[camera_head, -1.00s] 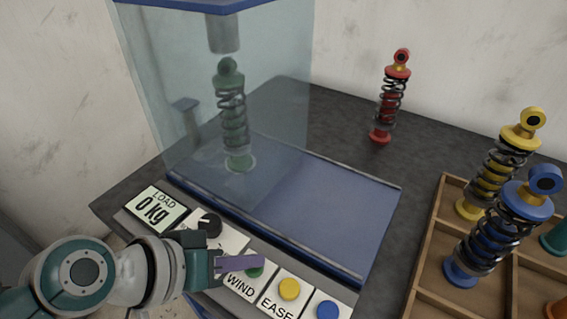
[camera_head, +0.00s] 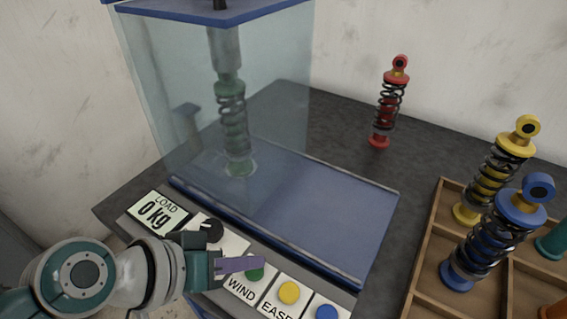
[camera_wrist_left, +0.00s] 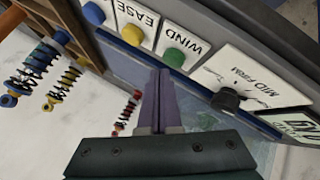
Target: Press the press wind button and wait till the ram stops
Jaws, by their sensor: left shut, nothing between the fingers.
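The green wind button (camera_head: 255,273) sits on the press's front panel, on the plate marked WIND, and the purple finger partly covers it. My left gripper (camera_head: 258,263) is shut and empty, its fingertips at the button; whether they touch it I cannot tell. In the left wrist view the shut fingers (camera_wrist_left: 158,76) point at the green button (camera_wrist_left: 174,57). The press ram (camera_head: 226,50) is down at the top of the green spring unit (camera_head: 234,125), which stands upright behind the clear guard. The load display (camera_head: 156,214) reads 0 kg. My right gripper is not in view.
A black knob (camera_head: 211,230) lies left of the button, and the yellow ease button (camera_head: 289,292) and a blue button (camera_head: 326,313) lie right. A red spring unit (camera_head: 388,103) stands behind on the dark bench. A wooden tray (camera_head: 421,265) at right holds yellow and blue units.

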